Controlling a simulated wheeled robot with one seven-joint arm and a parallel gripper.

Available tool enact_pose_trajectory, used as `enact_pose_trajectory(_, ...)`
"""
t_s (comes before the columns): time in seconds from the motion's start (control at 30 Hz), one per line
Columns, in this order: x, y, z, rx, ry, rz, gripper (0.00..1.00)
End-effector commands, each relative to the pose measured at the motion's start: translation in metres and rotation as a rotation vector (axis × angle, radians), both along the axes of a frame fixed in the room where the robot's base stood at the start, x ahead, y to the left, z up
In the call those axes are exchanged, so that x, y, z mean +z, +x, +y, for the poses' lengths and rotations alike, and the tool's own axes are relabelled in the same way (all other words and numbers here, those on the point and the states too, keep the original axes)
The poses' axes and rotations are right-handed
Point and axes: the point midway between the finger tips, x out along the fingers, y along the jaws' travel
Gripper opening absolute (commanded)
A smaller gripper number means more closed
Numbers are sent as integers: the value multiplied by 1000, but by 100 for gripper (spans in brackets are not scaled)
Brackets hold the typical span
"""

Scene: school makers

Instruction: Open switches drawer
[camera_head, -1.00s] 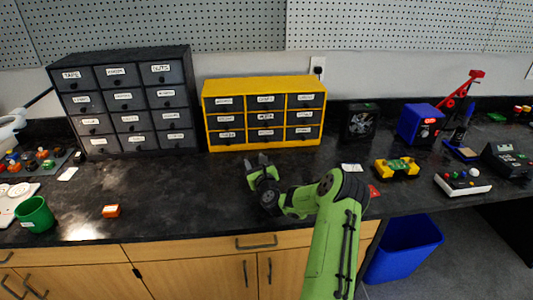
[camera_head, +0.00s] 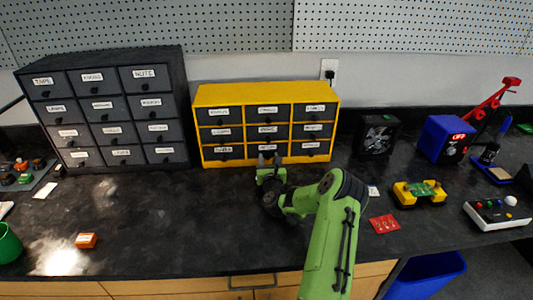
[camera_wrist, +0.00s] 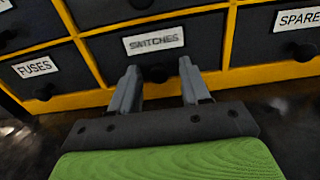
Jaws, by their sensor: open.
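The switches drawer (camera_wrist: 170,40) is dark grey with a white SWITCHES label and a round black knob (camera_wrist: 157,73). In the head view it is the bottom middle drawer (camera_head: 253,152) of the yellow cabinet (camera_head: 197,130), and it looks shut. My gripper (camera_wrist: 158,77) is open and empty, with one finger on each side of the knob. The knob shows between the fingertips, and I cannot tell whether they touch it. In the head view my gripper (camera_head: 270,160) is just in front of this drawer and partly covers it.
The FUSES drawer (camera_wrist: 40,75) is on the left and the SPARE drawer (camera_wrist: 290,45) on the right. A black drawer cabinet (camera_head: 187,110) stands to the left. A black fan (camera_head: 377,135) stands to the right. The counter in front of the cabinet is mostly clear.

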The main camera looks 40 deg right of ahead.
Motion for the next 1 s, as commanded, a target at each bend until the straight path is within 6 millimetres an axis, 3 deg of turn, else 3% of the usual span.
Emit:
enact_pose_trajectory(0.27, 0, 0, 0, -1, -1, 1, 47)
enact_pose_trajectory(0.57, 0, 0, 0, -1, 0, 1, 1)
enact_pose_trajectory(1.0, -2, -8, 7, 1, 1, 2, 0)
